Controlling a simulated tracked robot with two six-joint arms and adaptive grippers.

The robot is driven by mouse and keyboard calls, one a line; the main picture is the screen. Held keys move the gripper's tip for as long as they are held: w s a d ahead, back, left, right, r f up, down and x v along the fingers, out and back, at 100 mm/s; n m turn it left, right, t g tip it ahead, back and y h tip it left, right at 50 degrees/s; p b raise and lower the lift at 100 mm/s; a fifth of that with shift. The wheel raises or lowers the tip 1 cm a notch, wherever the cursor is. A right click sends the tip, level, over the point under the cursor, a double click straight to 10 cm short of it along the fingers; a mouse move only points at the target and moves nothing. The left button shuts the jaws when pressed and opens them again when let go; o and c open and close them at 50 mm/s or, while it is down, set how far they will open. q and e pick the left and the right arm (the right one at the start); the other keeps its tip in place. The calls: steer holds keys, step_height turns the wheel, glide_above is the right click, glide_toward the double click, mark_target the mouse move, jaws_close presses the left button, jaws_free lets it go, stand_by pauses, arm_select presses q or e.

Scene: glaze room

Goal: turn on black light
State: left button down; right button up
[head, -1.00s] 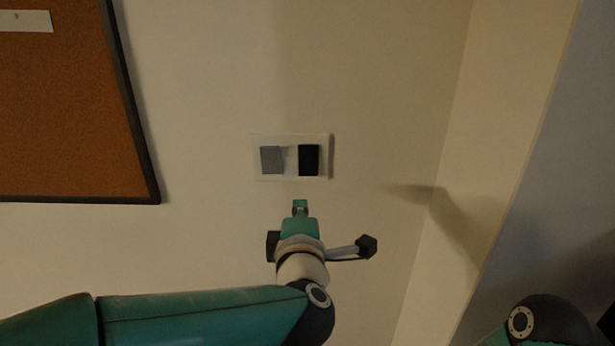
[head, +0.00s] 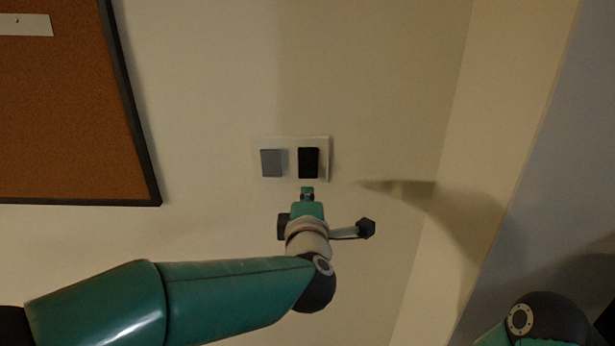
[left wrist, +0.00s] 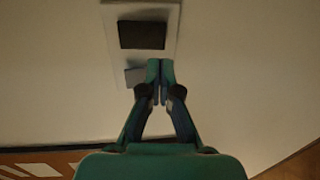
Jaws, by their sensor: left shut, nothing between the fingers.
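A white switch plate (head: 290,143) on the wall carries a black switch (head: 308,163) at right and a grey switch (head: 271,163) at left. My left gripper (head: 307,190) is shut and empty, its tip just below the black switch in the head view. In the left wrist view the closed fingers (left wrist: 160,68) appear beside the plate's edge, with the black switch (left wrist: 142,35) beyond them and the grey switch (left wrist: 134,76) partly hidden behind them. I cannot tell whether the fingertips touch the plate. My right gripper is not in view.
A cork board (head: 70,110) with a dark frame hangs on the wall at left. A wall corner stands to the right of the plate, with a bluish-grey surface (head: 545,200) farther right. The wall around the plate is clear.

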mark_target(308, 176)
arm_select(q)
steer(key=w, duration=0.2)
steer(key=w+p, duration=0.1)
steer(key=w, duration=0.2)
steer(key=w+f+p, duration=0.1)
steer(key=w, duration=0.1)
steer(key=shift+w, duration=0.3)
steer(key=shift+f+b, duration=0.15)
steer(key=shift+b, duration=0.15)
steer(key=shift+w+t+b, duration=0.3)
steer(key=shift+w+b, duration=0.05)
steer(key=shift+b, duration=0.7)
steer(key=shift+s, duration=0.15)
